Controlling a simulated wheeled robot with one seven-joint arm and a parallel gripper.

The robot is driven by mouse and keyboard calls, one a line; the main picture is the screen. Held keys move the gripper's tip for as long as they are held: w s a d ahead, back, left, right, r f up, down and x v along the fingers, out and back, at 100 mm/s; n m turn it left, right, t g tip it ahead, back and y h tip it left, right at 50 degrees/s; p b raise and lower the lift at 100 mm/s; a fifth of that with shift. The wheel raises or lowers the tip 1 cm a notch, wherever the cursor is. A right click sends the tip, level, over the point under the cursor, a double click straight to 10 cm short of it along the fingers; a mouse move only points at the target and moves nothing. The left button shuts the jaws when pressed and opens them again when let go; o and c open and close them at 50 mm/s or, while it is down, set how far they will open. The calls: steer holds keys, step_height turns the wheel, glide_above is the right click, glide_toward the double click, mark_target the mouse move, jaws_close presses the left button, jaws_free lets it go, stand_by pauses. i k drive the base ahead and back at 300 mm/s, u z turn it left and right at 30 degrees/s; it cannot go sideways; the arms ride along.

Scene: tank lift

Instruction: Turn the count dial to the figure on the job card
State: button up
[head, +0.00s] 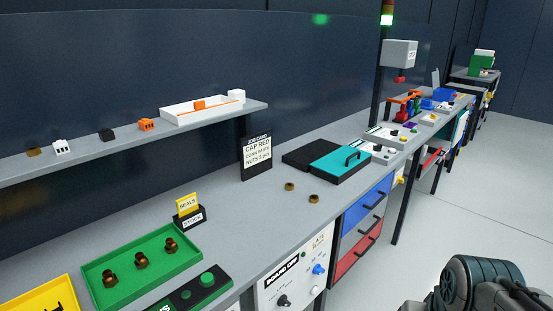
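The black job card (256,155) stands upright on the bench. It reads "CAP RED", a blurred middle line, and what looks like "NUTS 3 pcs"; the figure is small. I see no dial with a readable "count" label. A white front panel (269,293) below the bench edge has a black knob (283,300) with marks around it and a blue knob (319,269). Their settings are too small to read. A dark part of my arm shows at the bottom right, away from the panel; my gripper's fingers are not visible.
A green tray (108,303) with brown pieces and a dark panel with green buttons (207,279) lie at the front left. Two brass nuts (289,187) lie on the bench. A teal lid (340,165), drawers (367,208) and a shelf (90,150) are nearby. Floor at right is open.

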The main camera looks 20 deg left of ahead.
mark_target(378, 147)
steer(key=z, duration=0.4)
steer(key=i, duration=1.15)
steer(key=z, duration=0.3)
steer(key=i, duration=1.55)
steer(key=u, duration=0.45)
